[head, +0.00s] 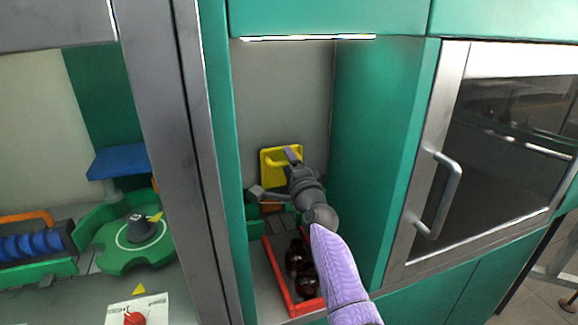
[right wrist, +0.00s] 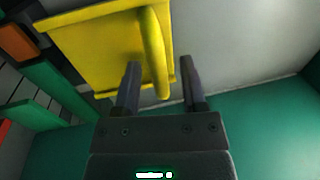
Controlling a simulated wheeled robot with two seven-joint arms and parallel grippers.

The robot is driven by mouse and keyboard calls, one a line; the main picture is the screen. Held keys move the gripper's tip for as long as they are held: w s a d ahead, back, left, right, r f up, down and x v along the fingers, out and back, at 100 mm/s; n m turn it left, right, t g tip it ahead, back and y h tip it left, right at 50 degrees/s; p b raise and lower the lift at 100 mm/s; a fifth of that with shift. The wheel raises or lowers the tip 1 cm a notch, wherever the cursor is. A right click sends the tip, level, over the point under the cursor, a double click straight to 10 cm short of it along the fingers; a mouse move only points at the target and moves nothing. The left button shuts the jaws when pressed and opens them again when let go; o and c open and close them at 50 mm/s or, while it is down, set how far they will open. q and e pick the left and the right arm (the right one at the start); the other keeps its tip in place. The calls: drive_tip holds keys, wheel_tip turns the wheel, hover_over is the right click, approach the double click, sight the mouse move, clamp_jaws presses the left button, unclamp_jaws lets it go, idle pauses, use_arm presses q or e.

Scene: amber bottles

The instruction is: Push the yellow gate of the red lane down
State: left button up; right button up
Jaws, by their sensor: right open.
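The yellow gate (head: 267,168) is a panel with a bar handle, raised at the far end of the red lane (head: 272,262). The gate fills the upper left of the right wrist view (right wrist: 95,48). My right gripper (head: 288,160) is in front of the gate, partly covering it. In the right wrist view my right gripper (right wrist: 160,64) is open, with the gate's handle bar between its two fingers in the picture. I cannot tell whether a finger touches the bar. Dark amber bottles (head: 307,284) stand in the lane under my forearm. My left gripper is out of view.
Green cabinet walls (head: 375,150) close in the bay at right, and a grey post (head: 172,130) stands at left. Beyond it are a green turntable (head: 125,255), a blue block (head: 118,160) and a red knob (head: 134,318). A glass door with a handle (head: 442,195) is at right.

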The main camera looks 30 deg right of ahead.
clamp_jaws()
idle(1.4)
